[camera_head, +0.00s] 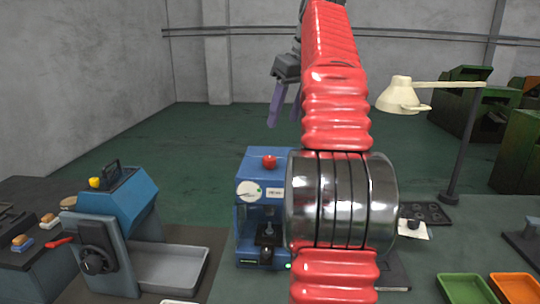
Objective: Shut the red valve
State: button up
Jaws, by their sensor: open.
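No part in view is clearly a valve. A round red knob (269,161) sits on top of a small blue machine (248,222) with a white dial, in the middle of the view; I cannot tell whether this knob is the red valve. My gripper (285,116) hangs above and behind this machine in the picture, its purple-grey fingers pointing down. It is open, with nothing seen between the fingers. My red-sleeved arm and its shiny metal joint hide the right side of the blue machine.
A blue and grey machine (115,215) with a yellow knob and a dark handwheel stands left, beside a grey tray (170,267). A cream lamp (402,95) stands right. Green (467,289) and orange (514,287) trays lie front right. Open floor lies behind.

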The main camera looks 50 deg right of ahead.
aim_at(270, 158)
jog(key=x, duration=1.4)
jog(key=shift+r, duration=0.1)
jog(key=shift+c, duration=0.4)
